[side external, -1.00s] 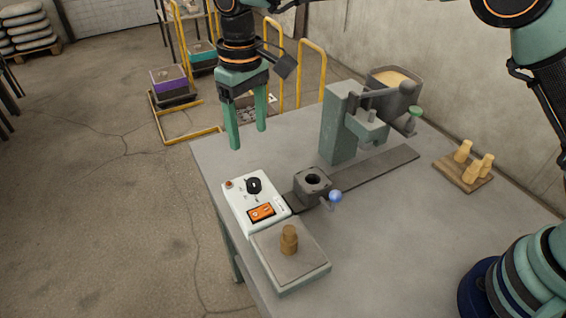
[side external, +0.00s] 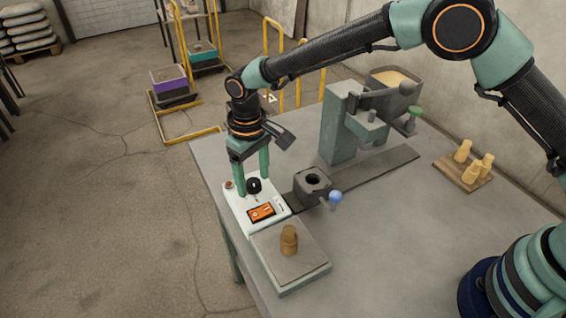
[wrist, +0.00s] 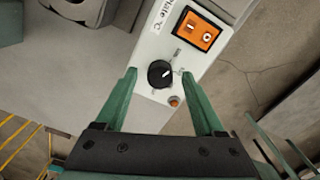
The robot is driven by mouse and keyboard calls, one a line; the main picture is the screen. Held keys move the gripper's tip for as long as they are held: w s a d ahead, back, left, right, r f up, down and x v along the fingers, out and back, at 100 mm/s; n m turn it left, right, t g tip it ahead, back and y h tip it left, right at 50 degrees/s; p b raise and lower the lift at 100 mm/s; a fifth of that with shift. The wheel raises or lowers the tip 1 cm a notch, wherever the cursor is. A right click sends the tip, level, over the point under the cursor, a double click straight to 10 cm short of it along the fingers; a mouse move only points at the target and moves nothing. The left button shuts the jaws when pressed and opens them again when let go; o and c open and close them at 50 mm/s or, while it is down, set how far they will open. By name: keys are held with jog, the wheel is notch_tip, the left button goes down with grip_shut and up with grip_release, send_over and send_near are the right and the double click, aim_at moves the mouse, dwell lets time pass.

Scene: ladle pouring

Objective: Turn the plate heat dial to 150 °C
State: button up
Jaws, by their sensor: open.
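The plate heat dial (side external: 254,186) is a round black knob on the white control box (side external: 240,212), and it also shows in the wrist view (wrist: 160,74). A white pointer mark is on the knob; the scale print around it is too small to read. My gripper (side external: 253,182) is open, with its two green fingers over the box around the dial. In the wrist view the fingertips (wrist: 159,72) stand apart on either side of the dial, with gaps to it. I cannot tell their exact height above the box.
An orange switch (side external: 261,212) and a small reddish-brown button (wrist: 174,101) share the box. The plate (side external: 305,270) bears a brown weight-like piece (side external: 289,240). A grey block with a hole (side external: 312,185) and a green press stand (side external: 340,125) are to the right.

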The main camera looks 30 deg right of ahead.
jog(key=shift+c, duration=0.3)
grip_shut()
jog(key=shift+m, duration=0.4)
jog(key=m, duration=0.4)
jog(key=shift+m, duration=2.5)
jog(key=shift+w, duration=0.1)
jog(key=shift+r, duration=0.1)
jog(key=shift+o, duration=0.3)
grip_release()
